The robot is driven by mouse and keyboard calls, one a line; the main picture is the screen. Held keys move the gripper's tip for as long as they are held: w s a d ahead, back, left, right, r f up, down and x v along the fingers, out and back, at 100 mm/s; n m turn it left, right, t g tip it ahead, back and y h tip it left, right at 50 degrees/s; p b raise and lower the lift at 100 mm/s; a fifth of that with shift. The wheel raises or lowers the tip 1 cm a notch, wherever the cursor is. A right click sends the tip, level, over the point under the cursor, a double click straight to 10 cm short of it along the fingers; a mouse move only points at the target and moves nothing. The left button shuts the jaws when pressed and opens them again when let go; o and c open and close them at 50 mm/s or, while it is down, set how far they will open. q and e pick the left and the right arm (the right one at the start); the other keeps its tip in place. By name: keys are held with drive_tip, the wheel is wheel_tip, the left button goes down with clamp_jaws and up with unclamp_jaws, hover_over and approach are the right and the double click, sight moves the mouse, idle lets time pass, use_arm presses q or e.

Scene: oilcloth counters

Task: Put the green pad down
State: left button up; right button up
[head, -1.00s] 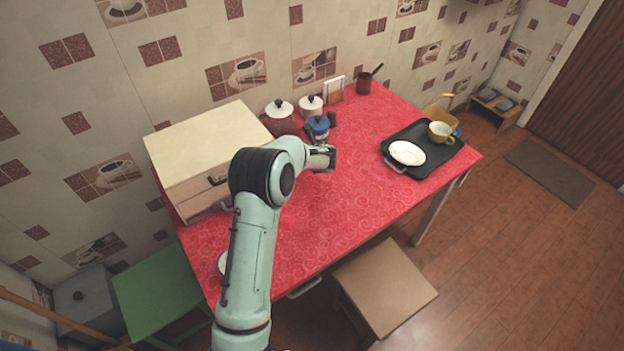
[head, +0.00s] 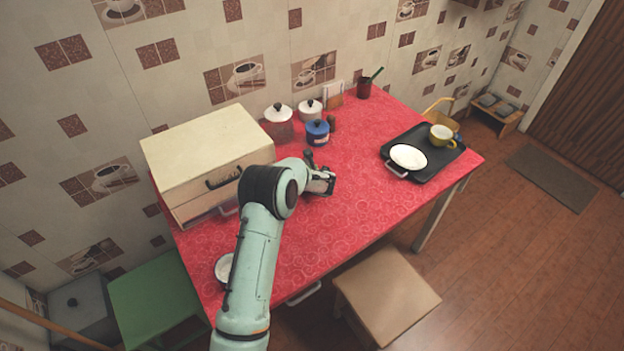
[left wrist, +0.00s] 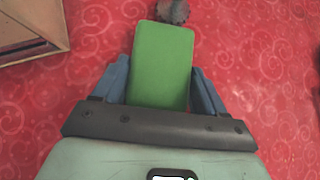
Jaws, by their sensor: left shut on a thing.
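The green pad (left wrist: 162,65) is a flat green block with rounded corners. It sits between the two blue fingers of my left gripper (left wrist: 161,85), which is shut on it. In the head view my left gripper (head: 322,183) is over the red table (head: 360,215), right of the bread box and in front of the blue pot. The pad is hidden or too small to make out there. I cannot tell whether the pad touches the tabletop. My right gripper is not in view.
A cream bread box (head: 205,150) stands left. A blue pot (head: 317,132) and white-lidded pots (head: 278,122) stand behind. The cloth between gripper and tray is clear.

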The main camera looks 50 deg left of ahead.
use_arm(q)
drive_tip(key=o, duration=1.1)
drive_tip(key=shift+f, duration=0.15)
drive_tip(key=shift+r, duration=0.25)
drive_tip(key=v, duration=1.2)
drive_tip(key=shift+d+f, duration=0.1)
drive_tip(key=shift+f, duration=0.05)
